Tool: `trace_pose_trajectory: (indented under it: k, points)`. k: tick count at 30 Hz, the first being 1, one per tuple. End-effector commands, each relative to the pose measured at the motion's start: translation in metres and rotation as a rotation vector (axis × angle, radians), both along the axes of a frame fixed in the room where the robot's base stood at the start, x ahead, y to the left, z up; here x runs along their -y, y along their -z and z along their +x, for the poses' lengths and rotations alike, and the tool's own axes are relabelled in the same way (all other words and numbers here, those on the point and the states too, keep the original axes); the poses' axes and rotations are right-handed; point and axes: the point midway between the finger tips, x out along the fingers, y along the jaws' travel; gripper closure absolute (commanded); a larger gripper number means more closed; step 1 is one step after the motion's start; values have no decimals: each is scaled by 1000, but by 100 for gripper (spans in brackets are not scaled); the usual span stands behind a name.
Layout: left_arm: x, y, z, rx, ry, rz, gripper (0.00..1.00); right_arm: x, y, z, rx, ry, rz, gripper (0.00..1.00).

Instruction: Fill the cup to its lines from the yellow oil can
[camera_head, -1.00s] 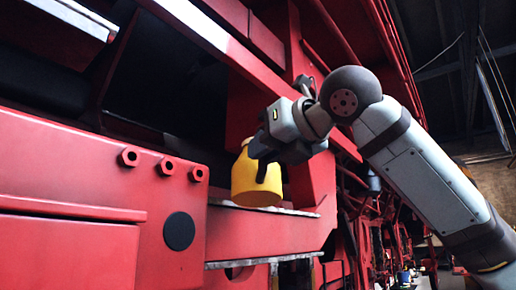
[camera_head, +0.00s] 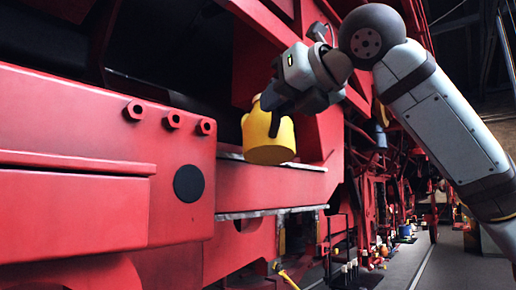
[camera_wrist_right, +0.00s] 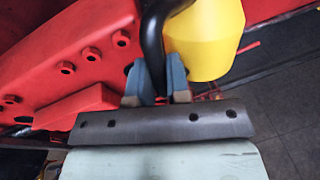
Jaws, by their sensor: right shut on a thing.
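The yellow oil can (camera_head: 266,140) hangs in front of the red frame in the head view, slightly tilted. My right gripper (camera_head: 275,108) is at its upper part. In the right wrist view my gripper's two blue-grey fingers (camera_wrist_right: 157,82) are shut around a black curved handle or tube (camera_wrist_right: 152,40), with the yellow can body (camera_wrist_right: 214,38) just to the right of it. The can's spout cannot be made out. The cup cannot be made out in either view. My left gripper is not in view.
A red frame with several hex bolts (camera_head: 172,121) and a black disc (camera_head: 188,183) stands at the left. A ledge (camera_head: 265,188) runs below the can. Red machinery, bottles and tools (camera_head: 375,255) line the floor further back. The grey floor (camera_head: 455,268) is clear at right.

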Motion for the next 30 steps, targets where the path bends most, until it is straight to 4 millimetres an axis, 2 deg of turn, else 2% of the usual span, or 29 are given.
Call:
trace_pose_trajectory:
  k: [14, 19, 22, 30]
  points:
    - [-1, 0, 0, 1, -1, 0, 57, 0, 0, 0, 5, 0, 1, 100]
    - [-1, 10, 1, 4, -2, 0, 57, -1, 16, 9, 146, 2, 3, 100]
    - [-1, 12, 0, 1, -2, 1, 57, -1, 15, 11, 199, -1, 5, 100]
    - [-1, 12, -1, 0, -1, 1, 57, -2, 14, 11, 200, -1, 5, 100]
